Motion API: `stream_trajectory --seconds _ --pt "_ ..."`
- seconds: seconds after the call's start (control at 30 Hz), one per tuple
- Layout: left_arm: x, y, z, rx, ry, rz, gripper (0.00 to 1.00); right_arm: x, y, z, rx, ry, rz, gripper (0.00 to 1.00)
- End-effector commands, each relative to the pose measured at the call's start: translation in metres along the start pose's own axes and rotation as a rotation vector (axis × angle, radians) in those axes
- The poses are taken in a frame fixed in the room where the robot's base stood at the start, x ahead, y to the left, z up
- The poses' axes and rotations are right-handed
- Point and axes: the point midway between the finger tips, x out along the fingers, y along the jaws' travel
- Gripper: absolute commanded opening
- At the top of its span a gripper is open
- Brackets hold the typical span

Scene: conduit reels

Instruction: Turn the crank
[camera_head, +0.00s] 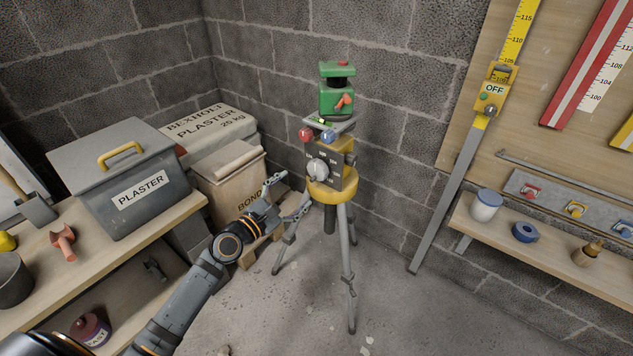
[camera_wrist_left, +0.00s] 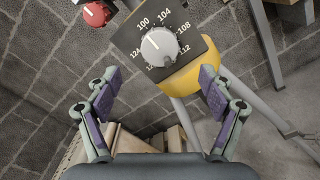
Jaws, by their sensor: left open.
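A tripod (camera_head: 346,250) carries a yellow head with a dark dial plate and a round grey knob (camera_head: 317,168). The knob also shows in the left wrist view (camera_wrist_left: 159,46), with numbers around it. A green device (camera_head: 337,97) with an orange lever (camera_head: 345,102) stands on top. Red (camera_head: 305,134) and blue (camera_head: 328,135) knobs sit below it. I cannot tell which part is the crank. My left gripper (camera_head: 293,190) is open and empty, left of the tripod head and slightly below the knob. In its wrist view the fingers (camera_wrist_left: 158,82) are apart, with the knob beyond them. My right gripper is not in view.
A workbench (camera_head: 110,242) with a grey plaster box (camera_head: 130,185) stands at the left. Plaster and bond bags (camera_head: 225,180) lie in the corner behind my gripper. A wall board and shelf (camera_head: 545,240) are at the right. The floor in front of the tripod is mostly clear.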

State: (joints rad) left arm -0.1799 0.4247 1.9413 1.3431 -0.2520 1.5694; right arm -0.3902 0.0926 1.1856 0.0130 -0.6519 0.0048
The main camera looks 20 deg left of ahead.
Motion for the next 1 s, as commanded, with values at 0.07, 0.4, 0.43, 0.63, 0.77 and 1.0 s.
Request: stream_trajectory --seconds 0.07,0.4,0.43,0.63,0.77,1.0 --pt "0.004 0.001 0.000 0.000 0.002 0.002 0.81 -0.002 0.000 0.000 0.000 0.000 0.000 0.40" --pt "0.070 0.001 -0.001 0.001 0.001 0.004 0.81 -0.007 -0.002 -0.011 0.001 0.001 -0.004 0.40" --pt "0.075 0.000 -0.001 0.002 0.002 0.003 0.81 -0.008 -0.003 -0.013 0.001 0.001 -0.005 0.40" --pt "0.100 0.000 -0.002 0.004 0.004 0.001 0.81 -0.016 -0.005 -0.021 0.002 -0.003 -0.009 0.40" --pt "0.105 0.000 -0.001 0.005 0.004 0.000 0.81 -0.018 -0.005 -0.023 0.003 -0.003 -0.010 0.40" --pt "0.105 0.000 -0.001 0.006 0.005 0.000 0.76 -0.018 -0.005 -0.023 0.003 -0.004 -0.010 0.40"
